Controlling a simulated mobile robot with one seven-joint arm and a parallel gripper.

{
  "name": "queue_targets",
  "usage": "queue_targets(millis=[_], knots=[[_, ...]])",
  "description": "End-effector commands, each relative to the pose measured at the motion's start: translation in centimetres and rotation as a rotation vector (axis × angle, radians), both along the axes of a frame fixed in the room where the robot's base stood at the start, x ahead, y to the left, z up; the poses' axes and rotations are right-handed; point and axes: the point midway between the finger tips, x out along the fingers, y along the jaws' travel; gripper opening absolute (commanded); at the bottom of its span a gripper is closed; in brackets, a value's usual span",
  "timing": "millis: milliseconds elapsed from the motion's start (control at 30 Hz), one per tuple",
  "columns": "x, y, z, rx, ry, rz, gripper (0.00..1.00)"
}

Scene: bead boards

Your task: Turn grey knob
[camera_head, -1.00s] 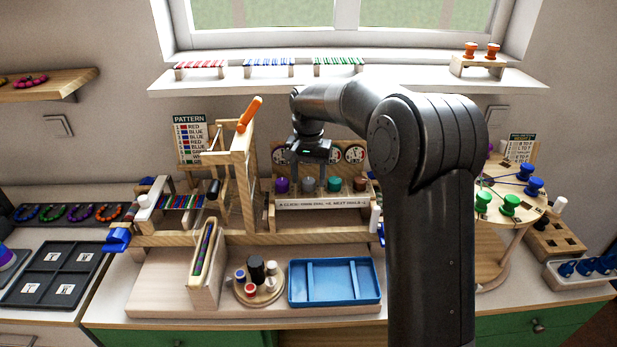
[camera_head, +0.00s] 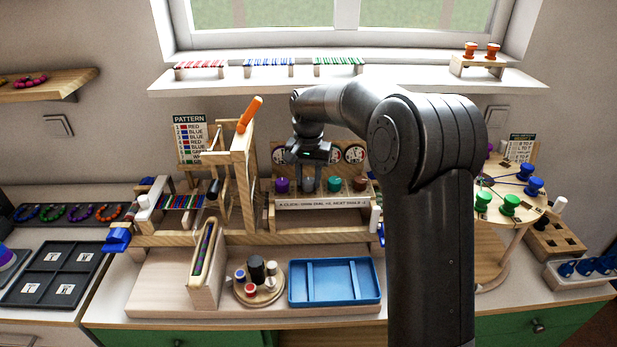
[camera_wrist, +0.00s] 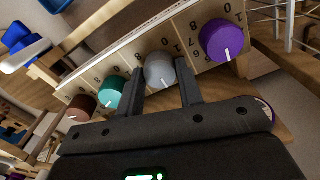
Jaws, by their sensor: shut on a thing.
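The grey knob (camera_wrist: 159,70) is in the wrist view, in a row on a wooden panel marked with numbers, between a purple knob (camera_wrist: 221,40) and a teal knob (camera_wrist: 112,90). A white line marks its face. My gripper (camera_wrist: 162,82) has one finger on each side of the grey knob and is shut on it. In the head view my gripper (camera_head: 308,177) points down at the knob row, and its fingers largely hide the grey knob.
A brown knob (camera_wrist: 81,107) ends the row. In the head view, dials (camera_head: 354,154) stand behind the knobs. A wooden frame with an orange handle (camera_head: 249,114) rises to the left. A blue tray (camera_head: 335,300) lies in front.

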Motion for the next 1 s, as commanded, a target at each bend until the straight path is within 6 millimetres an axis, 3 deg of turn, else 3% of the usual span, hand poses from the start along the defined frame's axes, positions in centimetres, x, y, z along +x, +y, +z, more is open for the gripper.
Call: queue_targets(millis=[367,1000], knots=[[0.01,0.00,0.03,0.000,0.000,0.117,0.11],[0.02,-0.01,0.05,0.001,-0.001,0.695,0.11]])
